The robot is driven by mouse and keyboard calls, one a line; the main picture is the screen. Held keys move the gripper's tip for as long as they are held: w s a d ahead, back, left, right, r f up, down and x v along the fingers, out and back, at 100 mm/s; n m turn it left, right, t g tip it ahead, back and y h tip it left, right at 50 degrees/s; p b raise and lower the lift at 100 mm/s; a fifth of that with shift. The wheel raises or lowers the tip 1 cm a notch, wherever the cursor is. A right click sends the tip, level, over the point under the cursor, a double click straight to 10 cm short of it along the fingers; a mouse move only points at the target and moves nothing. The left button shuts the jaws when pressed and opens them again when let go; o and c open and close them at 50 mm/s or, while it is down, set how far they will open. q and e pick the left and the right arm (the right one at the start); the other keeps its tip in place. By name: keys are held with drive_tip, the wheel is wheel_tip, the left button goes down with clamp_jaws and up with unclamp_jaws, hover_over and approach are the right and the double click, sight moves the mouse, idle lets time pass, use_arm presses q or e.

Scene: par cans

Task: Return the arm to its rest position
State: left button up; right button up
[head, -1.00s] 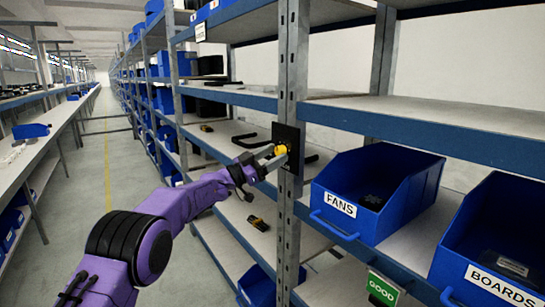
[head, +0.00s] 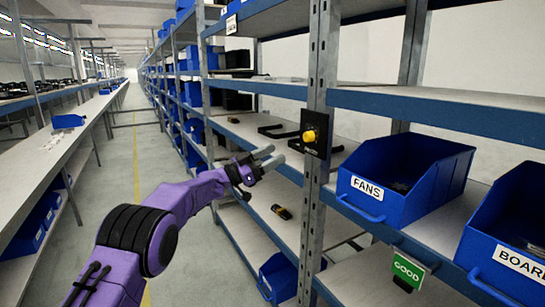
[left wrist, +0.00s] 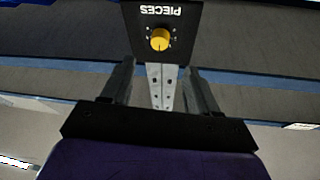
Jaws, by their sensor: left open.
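My left arm (head: 185,205) is purple with a black joint and reaches in from the lower left in the head view. Its left gripper (head: 272,156) is open and empty, in front of the shelving and left of the yellow knob (head: 309,136). The knob sits on a black plate (head: 316,146) fixed to the grey upright. In the left wrist view, the two fingers of the left gripper (left wrist: 160,88) are apart, with the knob (left wrist: 160,39) and the plate marked PIECES beyond them, not touching. My right gripper is not in view.
The metal upright (head: 318,200) and blue shelf edges stand right of the arm. Blue bins marked FANS (head: 405,180) and BOARDS (head: 510,240) sit on a shelf at right. A green GOOD sign (head: 408,270) hangs below. The aisle floor (head: 120,190) at left is clear.

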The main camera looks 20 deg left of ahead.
use_arm(q)
drive_tip(key=s+a+f+n+t+y, duration=0.25)
drive_tip(key=f+n+y, duration=0.45)
drive_tip(key=f, duration=0.6)
drive_tip(key=s+a+f+n+t+y, duration=0.15)
drive_tip(key=a+f+n+y, duration=0.4)
drive_tip(key=f, duration=0.85)
drive_tip(key=s+d+f+n+g+y, duration=0.2)
drive_tip(key=s+f+n+g+y, duration=0.25)
drive_tip(key=s+f, duration=0.55)
drive_tip(key=s+f+n+g+y, duration=0.1)
drive_tip(key=s+f+g, duration=0.1)
drive_tip(key=s+f, duration=0.5)
drive_tip(key=s+f+g+y, duration=0.1)
drive_tip(key=s+f+g, duration=0.2)
drive_tip(key=s+f, duration=0.5)
drive_tip(key=s+d+f+g, duration=0.1)
drive_tip(key=s+g, duration=0.5)
drive_tip(key=s, duration=1.9)
drive_tip(key=shift+s+d+f+n+y, duration=0.25)
drive_tip(key=shift+d+n+y, duration=0.15)
drive_tip(key=shift+d, duration=0.2)
